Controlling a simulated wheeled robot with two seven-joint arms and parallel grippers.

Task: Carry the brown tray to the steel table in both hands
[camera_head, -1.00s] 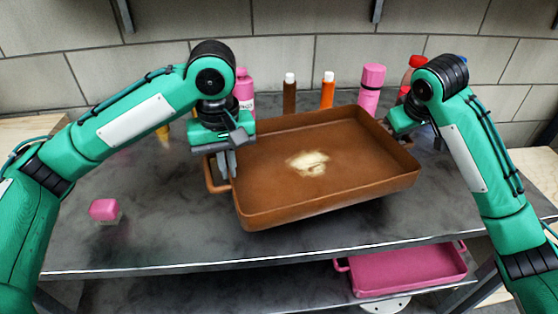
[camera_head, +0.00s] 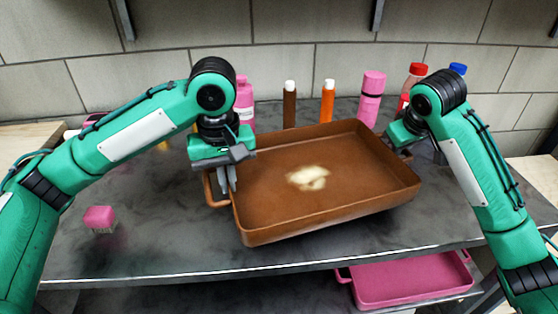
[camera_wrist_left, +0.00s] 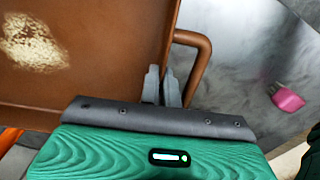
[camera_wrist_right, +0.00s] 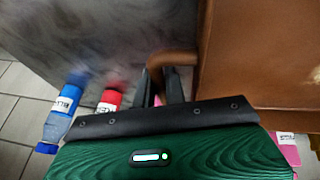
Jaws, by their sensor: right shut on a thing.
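The brown tray (camera_head: 300,215) is over a dark grey table with a metal front edge (camera_head: 200,272); I cannot tell whether it touches the top or whether this is the steel table. A pale patch (camera_head: 308,178) lies inside it. My left gripper (camera_head: 228,182) is at the tray's left handle (camera_wrist_left: 205,58). Its fingers (camera_wrist_left: 161,85) are close together beside the tray wall, and their grip is unclear. My right gripper (camera_wrist_right: 166,84) is shut on the right handle (camera_wrist_right: 172,60). In the head view my right arm partly hides that end.
Several bottles stand along the back, including a pink one (camera_head: 371,95) and an orange one (camera_head: 327,100). A pink block (camera_head: 100,217) sits left of the tray. A pink tray (camera_head: 410,280) is on a lower shelf. The table's left side is mostly clear.

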